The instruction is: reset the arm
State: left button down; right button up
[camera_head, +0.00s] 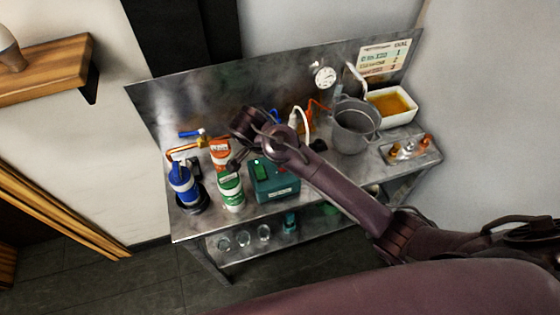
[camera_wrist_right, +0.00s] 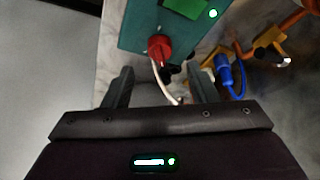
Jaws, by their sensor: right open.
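My right arm (camera_head: 345,190) reaches in from the right in the head view, bent over the steel workbench. Its wrist is above the teal box (camera_head: 274,180) and the bottles. In the right wrist view my right gripper (camera_wrist_right: 162,84) is open, its two dark fingers apart. A red plug (camera_wrist_right: 160,47) with a pale cable sits at the edge of the teal box, just beyond the fingers. The cable runs down through the space between them; I see no grip on it. My left gripper is not in view.
The steel bench (camera_head: 200,228) holds a blue canister (camera_head: 183,184), a white-and-green bottle (camera_head: 231,192), an orange-labelled container (camera_head: 220,153), a grey pot (camera_head: 354,126) and a white tray (camera_head: 397,118) of amber liquid. A gauge (camera_head: 325,77) is on the backsplash. Glass jars stand on the lower shelf.

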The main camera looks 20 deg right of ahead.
jog(key=shift+v, duration=0.9)
